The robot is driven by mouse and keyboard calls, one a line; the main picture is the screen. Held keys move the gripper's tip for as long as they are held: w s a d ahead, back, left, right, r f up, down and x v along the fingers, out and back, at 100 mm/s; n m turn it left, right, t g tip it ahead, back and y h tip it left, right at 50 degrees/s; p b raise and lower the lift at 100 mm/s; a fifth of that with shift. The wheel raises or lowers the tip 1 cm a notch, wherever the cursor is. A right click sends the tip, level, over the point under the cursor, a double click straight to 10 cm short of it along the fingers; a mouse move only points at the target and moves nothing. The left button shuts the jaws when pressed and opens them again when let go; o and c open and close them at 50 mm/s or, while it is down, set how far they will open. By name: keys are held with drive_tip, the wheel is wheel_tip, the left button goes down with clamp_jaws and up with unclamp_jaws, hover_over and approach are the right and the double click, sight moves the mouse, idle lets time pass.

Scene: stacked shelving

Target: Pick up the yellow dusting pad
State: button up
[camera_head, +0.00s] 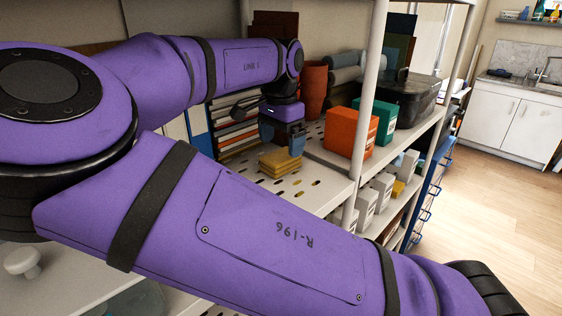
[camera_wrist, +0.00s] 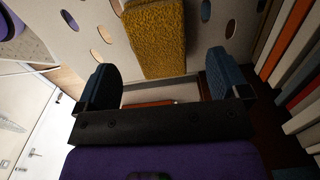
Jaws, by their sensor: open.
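The yellow dusting pad (camera_head: 280,162) lies on the perforated white shelf in the head view, looking like a small stack of flat layers. In the wrist view the textured yellow pad (camera_wrist: 155,38) is at the top centre, beyond the fingertips and roughly between their lines. My gripper (camera_head: 282,140) is just above and behind the pad in the head view. In the wrist view my gripper (camera_wrist: 160,85) has its two blue fingers wide apart with nothing between them.
The perforated shelf (camera_head: 310,190) has bare room in front of the pad. An orange box (camera_head: 349,132), a green box (camera_head: 378,118) and a dark bin (camera_head: 408,98) stand to the right. A shelf post (camera_head: 368,90) rises nearby.

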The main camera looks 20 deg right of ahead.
sight(281, 155)
wheel_tip(281, 155, down, 5)
idle(0.3)
drive_tip(key=c, duration=1)
